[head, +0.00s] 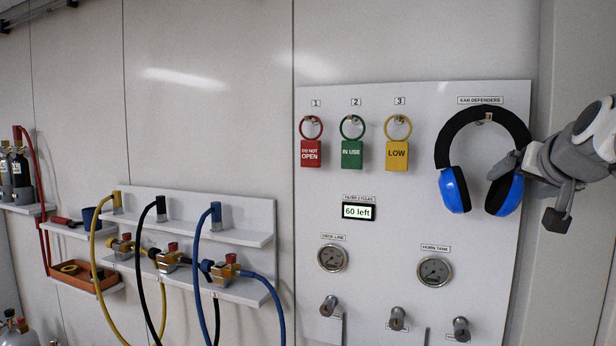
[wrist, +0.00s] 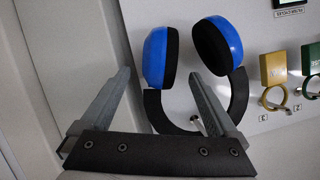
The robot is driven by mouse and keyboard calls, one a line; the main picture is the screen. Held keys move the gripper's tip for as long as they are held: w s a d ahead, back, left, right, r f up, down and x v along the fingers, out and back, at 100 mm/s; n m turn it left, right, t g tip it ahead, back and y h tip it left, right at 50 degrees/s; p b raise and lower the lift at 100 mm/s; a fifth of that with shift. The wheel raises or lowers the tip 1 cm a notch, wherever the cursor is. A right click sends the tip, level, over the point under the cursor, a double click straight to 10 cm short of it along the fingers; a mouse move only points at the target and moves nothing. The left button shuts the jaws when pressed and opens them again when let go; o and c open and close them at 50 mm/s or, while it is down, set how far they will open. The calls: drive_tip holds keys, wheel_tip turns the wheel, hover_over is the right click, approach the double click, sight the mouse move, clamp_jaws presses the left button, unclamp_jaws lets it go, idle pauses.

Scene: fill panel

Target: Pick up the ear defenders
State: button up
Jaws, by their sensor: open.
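The ear defenders (head: 505,193) have blue cups and a black band. They hang from a peg at the upper right of the white panel, band up, under the "EAR DEFENDERS" label. In the wrist view they appear upside down (wrist: 155,52), cups at the top. My gripper (head: 528,194) is open at their right side. In the head view one finger overlaps the band just above the right cup; the other is right of that cup. In the wrist view the near cup shows beyond the gap between the fingertips (wrist: 160,76). Contact cannot be told. Nothing is held.
Red (head: 311,153), green (head: 352,154) and yellow (head: 397,156) tags hang on rings to the left. Gauges (head: 434,271) and knobs (head: 397,318) sit below. Shelves (head: 240,236) with coloured hoses are further left. Bare panel lies between tags and ear defenders.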

drive_tip(key=shift+x, duration=3.3)
drive_tip(key=shift+s+d+f, duration=0.1)
drive_tip(key=shift+d, duration=0.05)
clamp_jaws()
